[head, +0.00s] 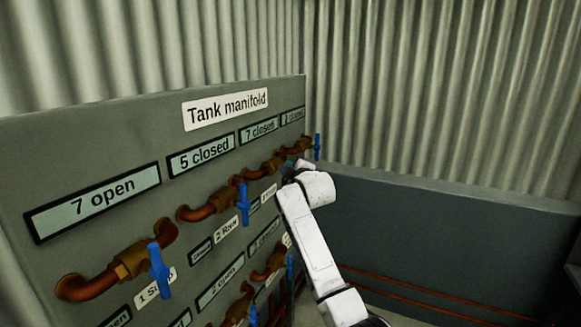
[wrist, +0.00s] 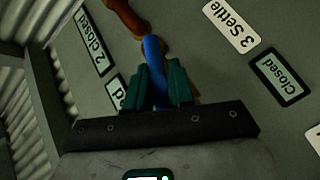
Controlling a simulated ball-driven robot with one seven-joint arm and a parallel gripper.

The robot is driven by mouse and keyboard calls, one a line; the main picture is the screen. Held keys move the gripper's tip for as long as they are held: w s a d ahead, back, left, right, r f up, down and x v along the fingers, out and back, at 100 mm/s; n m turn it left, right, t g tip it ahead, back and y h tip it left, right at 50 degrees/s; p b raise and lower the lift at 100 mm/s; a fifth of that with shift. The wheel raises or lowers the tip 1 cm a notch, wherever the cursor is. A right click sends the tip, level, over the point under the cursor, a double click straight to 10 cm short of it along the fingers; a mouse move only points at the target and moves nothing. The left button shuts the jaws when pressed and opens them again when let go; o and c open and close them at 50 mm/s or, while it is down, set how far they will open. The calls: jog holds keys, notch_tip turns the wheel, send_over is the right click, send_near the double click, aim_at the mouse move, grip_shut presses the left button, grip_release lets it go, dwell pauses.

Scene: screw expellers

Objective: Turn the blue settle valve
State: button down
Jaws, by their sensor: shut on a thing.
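In the wrist view a blue valve handle (wrist: 153,50) stands between the two green fingers of my gripper (wrist: 160,78), which is shut on it. The sign "3 Settle" (wrist: 231,25) is beside it, with a display reading "Closed" (wrist: 279,76). In the head view my gripper (head: 292,172) is at the third valve of the upper row, on the "Tank manifold" panel (head: 60,160). My white arm hides that valve's handle there. The orange-brown pipe (wrist: 127,15) of the valve shows at the top of the wrist view.
Other blue handles stick out nearby: the first (head: 160,271) and second (head: 243,205) to the left, the far one (head: 318,147) just right of my gripper. A lower row of valves (head: 290,267) sits below. Open space lies right of the panel, before a corrugated wall (head: 440,90).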

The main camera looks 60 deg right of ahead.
jog(key=m+g+y, duration=0.1)
jog(key=m+y, duration=0.1)
jog(key=y, duration=0.1)
jog(key=shift+a+f+g, duration=0.1)
jog(key=shift+f+g, duration=0.05)
jog(key=shift+g, duration=0.15)
jog(key=shift+a+f+m+g+y, duration=0.1)
jog(key=shift+m+g+y, duration=0.3)
jog(key=shift+m+y, duration=0.45)
jog(key=shift+y, duration=0.25)
jog(key=c, duration=1)
grip_release()
jog(key=shift+c, duration=0.2)
jog(key=b+v, duration=0.2)
jog(key=v, duration=0.8)
jog(key=shift+s+a+r+b, duration=0.2)
jog(key=shift+s+r+b, duration=0.05)
jog(key=shift+b, duration=0.15)
